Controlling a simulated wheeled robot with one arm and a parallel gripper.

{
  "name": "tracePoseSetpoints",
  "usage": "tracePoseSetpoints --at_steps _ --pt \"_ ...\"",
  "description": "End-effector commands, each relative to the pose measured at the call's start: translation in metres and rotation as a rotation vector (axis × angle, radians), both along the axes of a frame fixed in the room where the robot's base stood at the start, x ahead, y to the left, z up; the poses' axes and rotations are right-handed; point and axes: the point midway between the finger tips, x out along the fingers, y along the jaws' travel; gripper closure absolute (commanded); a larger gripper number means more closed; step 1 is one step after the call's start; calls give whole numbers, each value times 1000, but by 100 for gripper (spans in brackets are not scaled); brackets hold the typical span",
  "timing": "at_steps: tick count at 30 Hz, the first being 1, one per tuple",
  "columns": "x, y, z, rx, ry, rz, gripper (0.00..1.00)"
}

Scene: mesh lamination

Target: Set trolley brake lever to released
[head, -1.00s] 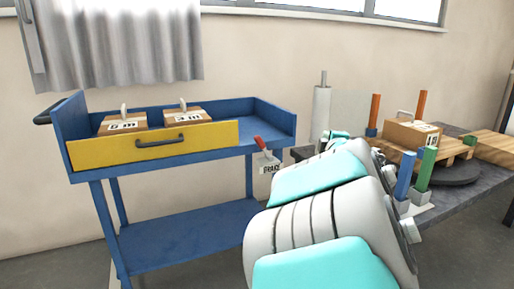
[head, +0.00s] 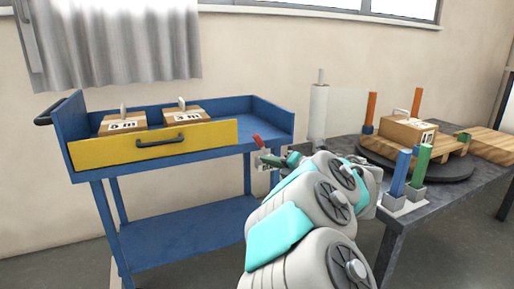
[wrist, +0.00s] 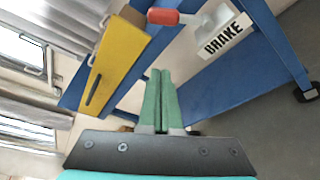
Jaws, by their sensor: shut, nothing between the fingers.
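The blue trolley (head: 190,233) stands at the left in the head view, with a yellow drawer front (head: 150,147). Its brake lever has a red handle (head: 258,141) at the right end of the trolley, and the handle also shows at the top of the wrist view (wrist: 163,16). A white BRAKE label (wrist: 225,37) is beside the lever's grey arm. My gripper (wrist: 160,72) has green fingers, shut and empty. In the head view my gripper (head: 272,160) is close beside the lever, just below the red handle. The two appear apart in the wrist view.
Two labelled boxes (head: 122,124) sit on the trolley's top. At the right, a dark table (head: 398,222) carries a round turntable, a box on a wooden pallet, coloured posts and a white roll (head: 318,112). Open floor lies before the trolley.

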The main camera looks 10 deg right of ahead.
Motion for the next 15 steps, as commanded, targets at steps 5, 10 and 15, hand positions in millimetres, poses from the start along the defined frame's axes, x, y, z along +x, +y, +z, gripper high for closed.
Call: tracePoseSetpoints --at_steps 5,10,15 --pt "1 1 0 1 0 -1 100" --pt "12 7 -3 1 1 -2 100" --pt "37 25 -8 2 -1 2 100"
